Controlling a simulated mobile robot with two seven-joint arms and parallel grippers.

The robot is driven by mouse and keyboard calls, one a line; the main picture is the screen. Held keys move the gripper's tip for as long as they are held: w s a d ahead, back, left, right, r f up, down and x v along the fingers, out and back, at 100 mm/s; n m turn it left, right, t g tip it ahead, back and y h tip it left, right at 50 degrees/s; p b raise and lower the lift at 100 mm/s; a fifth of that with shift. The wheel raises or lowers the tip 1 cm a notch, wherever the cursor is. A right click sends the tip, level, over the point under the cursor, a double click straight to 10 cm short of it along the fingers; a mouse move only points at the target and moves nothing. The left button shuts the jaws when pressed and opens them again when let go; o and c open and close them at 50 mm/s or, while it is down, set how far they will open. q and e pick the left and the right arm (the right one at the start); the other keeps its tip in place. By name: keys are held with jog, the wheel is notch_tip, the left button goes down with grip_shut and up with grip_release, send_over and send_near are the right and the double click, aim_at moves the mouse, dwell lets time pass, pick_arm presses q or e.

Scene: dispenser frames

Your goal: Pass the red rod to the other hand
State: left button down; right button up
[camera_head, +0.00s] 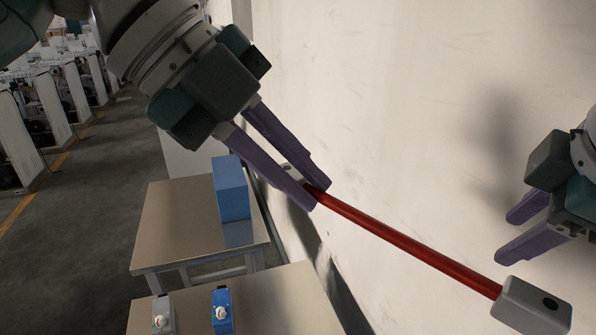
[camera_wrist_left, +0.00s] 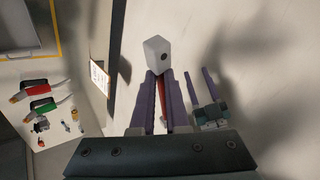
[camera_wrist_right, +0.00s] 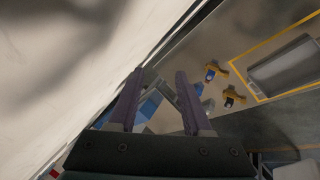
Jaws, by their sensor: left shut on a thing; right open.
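The red rod (camera_head: 405,243) has a pale grey block at each end and slopes down to the right in the head view. My left gripper (camera_head: 314,196) is shut on it near its upper left end block, and holds it in the air. In the left wrist view the near end block (camera_wrist_left: 157,54) stands just past the fingertips, with a little red rod (camera_wrist_left: 161,88) between the fingers. My right gripper (camera_head: 508,236) is open and empty, above and apart from the rod's lower right end block (camera_head: 533,306). Its open fingers also show in the right wrist view (camera_wrist_right: 157,78).
A pale wall or panel (camera_head: 420,90) fills the area behind the rod. A table (camera_head: 170,225) with a blue box (camera_head: 231,190) stands at left. A nearer table (camera_head: 275,305) carries small blue and grey devices. The right wrist view shows a surface with yellow-and-blue parts (camera_wrist_right: 212,72).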

jog(key=s+a+f+m, duration=0.1)
jog(key=s+f+m, duration=0.1)
jog(key=s, duration=0.4)
jog(key=s+a+f+m+g, duration=0.1)
jog(key=s+f+m, duration=0.2)
jog(key=s, duration=0.4)
jog(key=s+a+f+m+g+y, duration=0.1)
jog(key=s+f+m, duration=0.2)
jog(key=s, duration=0.4)
jog(key=shift+s+m, duration=0.25)
jog(key=shift+m, duration=0.45)
jog(key=shift+a, duration=0.1)
